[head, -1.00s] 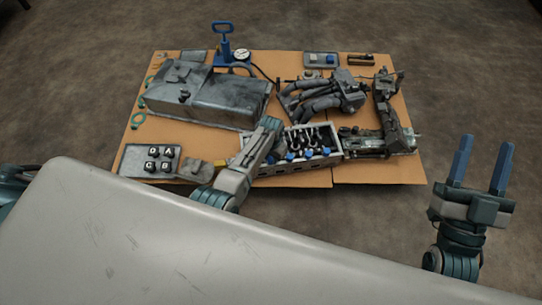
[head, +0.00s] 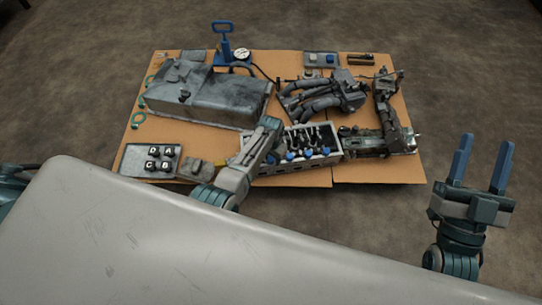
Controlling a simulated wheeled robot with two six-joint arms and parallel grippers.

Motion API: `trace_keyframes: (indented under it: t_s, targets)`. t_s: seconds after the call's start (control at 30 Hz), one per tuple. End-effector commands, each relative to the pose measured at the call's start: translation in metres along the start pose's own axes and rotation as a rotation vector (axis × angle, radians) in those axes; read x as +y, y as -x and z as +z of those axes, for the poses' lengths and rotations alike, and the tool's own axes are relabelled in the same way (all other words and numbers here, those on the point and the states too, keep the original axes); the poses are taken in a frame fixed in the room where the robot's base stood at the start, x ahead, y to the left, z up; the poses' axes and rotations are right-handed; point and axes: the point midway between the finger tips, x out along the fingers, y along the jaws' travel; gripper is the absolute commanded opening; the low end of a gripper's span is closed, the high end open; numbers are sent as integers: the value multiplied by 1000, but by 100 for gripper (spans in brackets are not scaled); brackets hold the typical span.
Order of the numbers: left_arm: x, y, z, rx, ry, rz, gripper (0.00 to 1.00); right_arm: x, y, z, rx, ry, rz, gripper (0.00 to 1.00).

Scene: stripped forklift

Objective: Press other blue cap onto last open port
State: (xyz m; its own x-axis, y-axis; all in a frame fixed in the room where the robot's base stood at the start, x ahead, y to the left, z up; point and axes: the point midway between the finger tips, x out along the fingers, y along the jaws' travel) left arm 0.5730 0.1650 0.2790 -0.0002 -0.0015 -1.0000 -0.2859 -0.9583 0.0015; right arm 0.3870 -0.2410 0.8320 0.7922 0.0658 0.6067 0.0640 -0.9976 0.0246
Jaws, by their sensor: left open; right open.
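An open grey box (head: 300,166) stands at the front middle of the board, with dark ports and hoses inside. Several small blue caps (head: 326,151) show along its front row; which port is open is too small to tell. My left gripper (head: 271,152) is over the left end of this box, pointing down and open; its wrist hides most of its fingers and what lies below them. A small blue piece (head: 330,58), perhaps a cap, lies in the grey tray (head: 321,65) at the back right. My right gripper (head: 482,160) is open and empty, fingers up, off the board's right side.
A big grey metal block (head: 210,100) fills the back left, with a blue hand pump (head: 222,42) behind it. Grey hoses (head: 322,98) and a dark bracket assembly (head: 392,125) stand at the right.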

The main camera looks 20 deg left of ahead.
Motion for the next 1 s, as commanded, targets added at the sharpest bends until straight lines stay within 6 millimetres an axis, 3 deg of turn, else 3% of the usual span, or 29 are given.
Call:
trace_keyframes:
  t_s: [0.17,0.6,0.77,1.0]
  targets:
    - [0,15,0,1,0,0,50,0,-5,-6,0,0,0,50]
    - [0,95,0,1,0,-1,50,1,-23,-30,0,0,0,50]
    - [0,107,0,0,0,0,50,1,-25,-32,0,0,0,50]
    - [0,108,0,0,0,0,50,1,-24,-32,0,0,0,50]
